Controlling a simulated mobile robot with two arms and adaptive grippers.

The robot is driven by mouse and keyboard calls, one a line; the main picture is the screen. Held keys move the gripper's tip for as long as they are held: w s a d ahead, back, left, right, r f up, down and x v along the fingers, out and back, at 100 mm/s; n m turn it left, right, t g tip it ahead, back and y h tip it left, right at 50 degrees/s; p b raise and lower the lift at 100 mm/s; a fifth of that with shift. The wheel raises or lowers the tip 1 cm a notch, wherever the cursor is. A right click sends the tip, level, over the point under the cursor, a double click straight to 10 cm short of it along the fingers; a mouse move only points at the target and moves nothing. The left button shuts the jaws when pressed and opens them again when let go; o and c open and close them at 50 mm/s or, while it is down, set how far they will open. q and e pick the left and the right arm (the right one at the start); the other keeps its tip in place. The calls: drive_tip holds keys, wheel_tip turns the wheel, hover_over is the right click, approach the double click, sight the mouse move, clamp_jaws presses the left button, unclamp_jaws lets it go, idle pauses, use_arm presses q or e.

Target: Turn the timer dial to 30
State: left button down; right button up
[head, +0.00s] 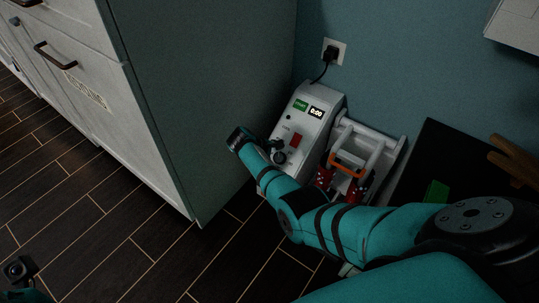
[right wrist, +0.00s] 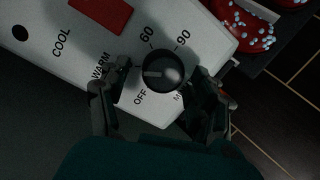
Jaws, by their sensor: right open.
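The timer dial (right wrist: 163,70) is a round black knob on a pale panel in the right wrist view. Its light mark points left, between the OFF and 60 labels; I cannot make out a 30 label. My right gripper (right wrist: 152,84) is open, with one dark finger on each side of the dial; contact is unclear. In the head view the white boot dryer (head: 307,118) stands by the wall, its display (head: 316,112) reading 0:00. My right gripper (head: 278,149) is at its front there. Part of my left gripper (head: 19,269) shows lower left, its fingers unclear.
A grey cabinet (head: 215,90) stands close left of the dryer. A rack (head: 385,152) with red boots (head: 323,178) is right of it. A red switch (head: 295,140) is on the panel. A plug (head: 331,54) is in the wall. Dark floor lies open at left.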

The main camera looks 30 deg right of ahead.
drive_tip(key=w+v, duration=0.1)
drive_tip(key=v, duration=1.1)
drive_tip(key=shift+s, duration=0.3)
